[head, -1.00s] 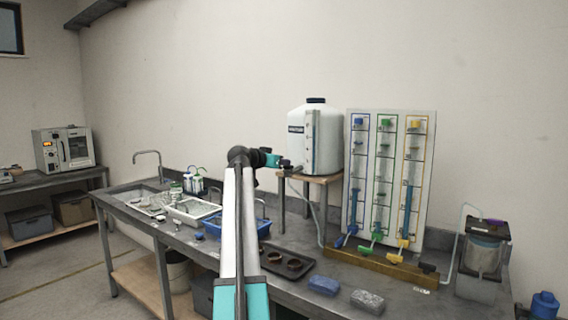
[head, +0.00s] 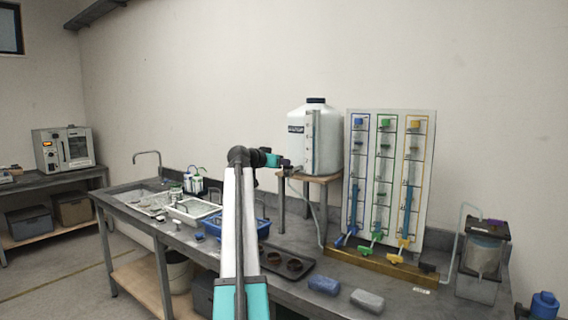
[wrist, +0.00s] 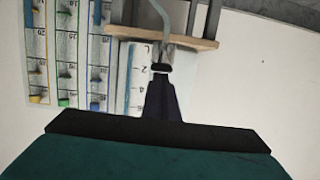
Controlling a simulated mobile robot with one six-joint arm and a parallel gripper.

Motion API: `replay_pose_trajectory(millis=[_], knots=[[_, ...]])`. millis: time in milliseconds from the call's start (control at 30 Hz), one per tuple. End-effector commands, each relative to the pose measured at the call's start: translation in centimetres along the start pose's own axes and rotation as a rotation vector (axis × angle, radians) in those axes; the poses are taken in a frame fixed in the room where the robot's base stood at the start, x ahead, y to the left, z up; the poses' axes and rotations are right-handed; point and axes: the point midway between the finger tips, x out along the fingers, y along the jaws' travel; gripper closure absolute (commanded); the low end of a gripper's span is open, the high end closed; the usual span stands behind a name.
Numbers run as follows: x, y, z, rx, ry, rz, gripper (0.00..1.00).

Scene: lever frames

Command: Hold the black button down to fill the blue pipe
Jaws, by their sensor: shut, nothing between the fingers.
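The blue pipe (head: 354,205) is the left tube on the upright panel, with blue in its lower part. A blue lever (head: 345,240) sits below it. A small black piece (head: 427,267), apparently the black button, is at the right end of the wooden base. My gripper (head: 284,163) is shut and empty beside the white tank (head: 316,140), well left of the panel and above the bench. In the wrist view, my closed fingertips (wrist: 161,76) point toward a dark fitting (wrist: 161,67) at the end of a grey hose; whether they touch is unclear.
The tank stands on a wooden-topped stand (head: 315,178). A jar in a dark frame (head: 483,260) with a bent tube is right of the panel. A blue sponge (head: 323,285) and a grey block (head: 367,300) lie in front. Trays and a sink are left.

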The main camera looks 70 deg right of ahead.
Motion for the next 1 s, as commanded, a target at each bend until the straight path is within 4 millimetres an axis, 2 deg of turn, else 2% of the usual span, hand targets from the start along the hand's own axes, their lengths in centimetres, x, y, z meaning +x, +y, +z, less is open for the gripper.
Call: replay_pose_trajectory(millis=[33,767,1000], knots=[[0.24,0.10,1.61,0.001,-0.029,0.009,1.00],[0.23,0.10,1.59,0.001,-0.029,0.009,1.00],[-0.06,-0.04,0.65,0.001,-0.026,0.006,1.00]])
